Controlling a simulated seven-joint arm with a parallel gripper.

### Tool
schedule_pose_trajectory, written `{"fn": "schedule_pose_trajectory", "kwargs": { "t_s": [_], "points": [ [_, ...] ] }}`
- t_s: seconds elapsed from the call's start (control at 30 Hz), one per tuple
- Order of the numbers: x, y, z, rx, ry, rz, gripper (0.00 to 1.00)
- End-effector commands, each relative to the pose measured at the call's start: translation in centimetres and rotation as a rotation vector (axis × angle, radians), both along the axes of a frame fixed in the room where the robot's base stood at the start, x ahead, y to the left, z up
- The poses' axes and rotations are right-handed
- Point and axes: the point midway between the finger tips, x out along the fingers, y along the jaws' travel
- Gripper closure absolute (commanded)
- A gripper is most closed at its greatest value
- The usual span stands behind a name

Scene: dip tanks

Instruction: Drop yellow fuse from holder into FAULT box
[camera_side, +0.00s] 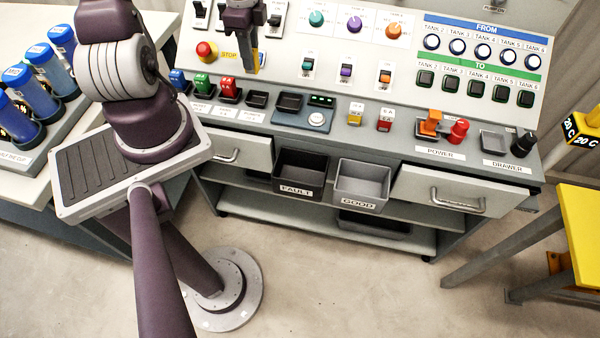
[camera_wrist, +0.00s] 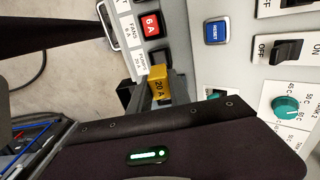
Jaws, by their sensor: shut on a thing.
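My gripper (camera_side: 246,68) is shut on a yellow fuse (camera_wrist: 158,83) marked 20 A, which shows between the fingers in the wrist view. In the side view the held fuse is a small yellow piece (camera_side: 254,62) at the fingers, above the sloping panel. An empty black holder (camera_side: 257,99) sits just below, apart from the gripper. The black FAULT box (camera_side: 298,191) stands lower, under the bench edge, to the right of and below my gripper. No content shows in its dark interior.
The grey GOOD box (camera_side: 361,200) stands right of the FAULT box. Blue, green and red fuses (camera_side: 229,88) stand in the holder row. A tester (camera_side: 317,119) and spare yellow (camera_side: 355,112) and red (camera_side: 385,118) fuses sit along the bench. The red stop button (camera_side: 206,50) is close to my gripper.

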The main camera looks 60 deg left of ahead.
Motion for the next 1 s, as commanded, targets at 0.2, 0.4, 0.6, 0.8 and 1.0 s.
{"fn": "schedule_pose_trajectory", "kwargs": {
  "t_s": [0.2, 0.4, 0.6, 0.8, 1.0],
  "points": [
    [0.0, 0.0, 0.0, 0.000, 0.000, 0.000, 1.00],
    [0.0, 0.1, 0.6, 0.003, 0.000, 0.001, 1.00],
    [0.0, 0.1, 3.9, 0.006, -0.001, 0.003, 1.00],
    [1.0, -2.3, 5.0, 0.000, 0.000, -0.085, 1.00],
    [2.3, -6.8, 5.0, -0.001, -0.001, -0.246, 1.00]
  ]
}}
